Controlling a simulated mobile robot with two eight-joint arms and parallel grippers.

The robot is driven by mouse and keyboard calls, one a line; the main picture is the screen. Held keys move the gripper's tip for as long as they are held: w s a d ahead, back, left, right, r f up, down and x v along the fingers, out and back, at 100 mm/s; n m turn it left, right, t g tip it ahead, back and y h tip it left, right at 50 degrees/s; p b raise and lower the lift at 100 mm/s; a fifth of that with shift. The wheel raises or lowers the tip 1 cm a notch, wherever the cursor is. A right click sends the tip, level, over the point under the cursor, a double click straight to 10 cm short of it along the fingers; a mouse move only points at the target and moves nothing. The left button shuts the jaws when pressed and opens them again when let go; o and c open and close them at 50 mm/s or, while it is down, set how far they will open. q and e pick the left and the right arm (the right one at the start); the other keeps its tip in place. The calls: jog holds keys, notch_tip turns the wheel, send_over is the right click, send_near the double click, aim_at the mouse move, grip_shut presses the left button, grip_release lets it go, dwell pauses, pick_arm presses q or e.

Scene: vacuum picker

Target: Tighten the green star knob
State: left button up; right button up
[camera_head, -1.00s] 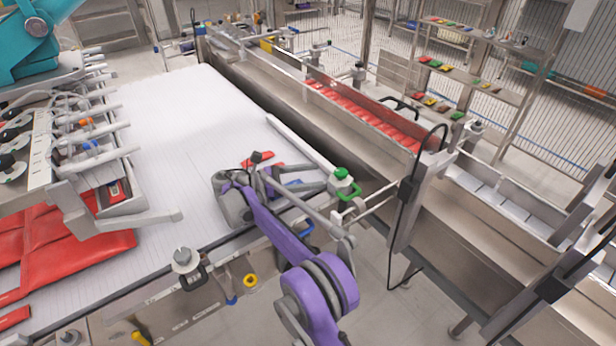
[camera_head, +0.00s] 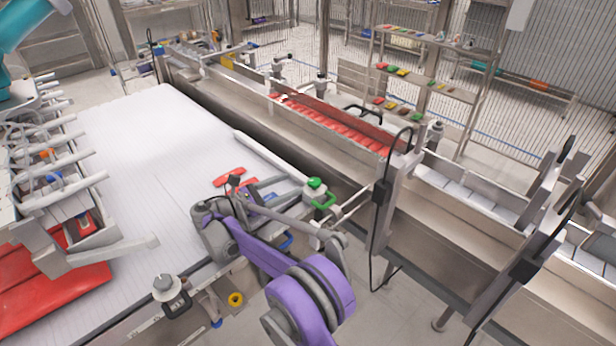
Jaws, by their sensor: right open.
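The green star knob (camera_head: 315,184) sits on a fitting at the right edge of the white conveyor (camera_head: 150,130), at the end of a pale rail. A green curved handle (camera_head: 323,202) is just below it. My right gripper (camera_head: 288,190), on the purple and grey arm, is just left of the knob. Its grey fingers are open and reach toward the knob. The knob's top is clear of them; I cannot tell whether a fingertip touches its side. My left gripper is not in view.
Red packs (camera_head: 229,177) lie on the conveyor behind my gripper. A metal channel (camera_head: 340,122) with red packs runs along the right. A black cable post (camera_head: 382,190) stands right of the knob. A picker head with several nozzles (camera_head: 55,190) is at the left.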

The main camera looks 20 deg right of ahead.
aim_at(313, 186)
jog(key=s+d+n+t, duration=0.1)
jog(key=t, duration=0.1)
jog(key=s+n+t+y, duration=0.1)
jog(key=t, duration=0.1)
jog(key=s+d+n+t+y+p, duration=0.1)
jog(key=n+t, duration=0.1)
jog(key=shift+d+r, duration=0.25)
jog(key=shift+d, duration=0.1)
jog(key=s+n+t+y+p, duration=0.1)
jog(key=s+n+t+y, duration=0.2)
jog(key=s+t, duration=0.1)
jog(key=shift+a+n+t, duration=0.1)
jog(key=shift+n+t, duration=0.2)
jog(key=shift+n, duration=0.1)
jog(key=p+x, duration=0.1)
jog(key=x, duration=0.9)
jog(key=shift+w+f, duration=0.15)
jog(key=shift+w, duration=0.1)
grip_shut()
